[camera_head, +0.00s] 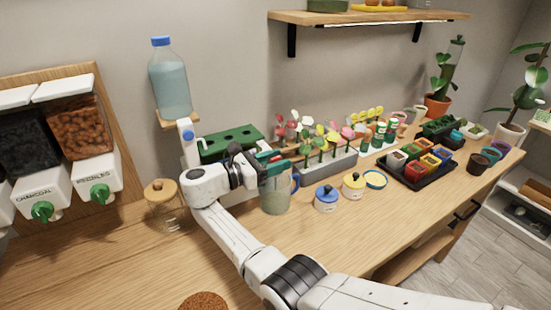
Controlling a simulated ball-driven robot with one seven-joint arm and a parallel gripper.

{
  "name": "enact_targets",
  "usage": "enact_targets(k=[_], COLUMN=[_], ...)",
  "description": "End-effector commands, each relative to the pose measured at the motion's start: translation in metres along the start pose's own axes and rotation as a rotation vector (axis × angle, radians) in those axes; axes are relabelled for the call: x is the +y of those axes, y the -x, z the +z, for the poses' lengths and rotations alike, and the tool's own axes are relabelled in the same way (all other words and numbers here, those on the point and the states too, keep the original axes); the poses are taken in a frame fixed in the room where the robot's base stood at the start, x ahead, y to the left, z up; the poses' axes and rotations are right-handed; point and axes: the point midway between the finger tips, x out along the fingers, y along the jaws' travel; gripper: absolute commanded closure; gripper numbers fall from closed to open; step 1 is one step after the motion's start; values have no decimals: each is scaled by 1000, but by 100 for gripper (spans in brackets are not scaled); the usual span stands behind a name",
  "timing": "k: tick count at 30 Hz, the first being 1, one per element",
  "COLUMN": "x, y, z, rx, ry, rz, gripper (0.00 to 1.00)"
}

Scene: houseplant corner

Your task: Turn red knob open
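No red knob shows in this view. Two green knobs sit on white dispensers at the left, one (42,211) on the box marked charcoal and one (99,194) on the box marked pebbles. My gripper (272,164) is at the upper part of a clear jug (276,197) with a blue handle, right of the water bottle. Teal pieces show there, but I cannot tell fingers from jug rim. My wrist hides much of this spot, so whether the gripper is open or shut is unclear.
A water bottle (171,84) stands on a small wooden shelf. A glass jar (162,205) with a wooden lid stands left of my arm. Blue-lidded (326,201) and yellow-lidded (353,187) pots stand right of the jug. The front of the wooden counter (110,262) is mostly clear.

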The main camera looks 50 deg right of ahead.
Motion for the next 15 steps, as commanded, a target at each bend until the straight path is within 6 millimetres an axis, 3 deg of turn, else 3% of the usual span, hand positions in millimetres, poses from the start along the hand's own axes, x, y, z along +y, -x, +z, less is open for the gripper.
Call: enact_targets(k=[3,11,15], x=[1,1,2], y=[0,1,13], z=[3,5,5], rx=[-1,-3,-3], ry=[-6,-10,-11], rz=[0,0,1], gripper=[43,43,43])
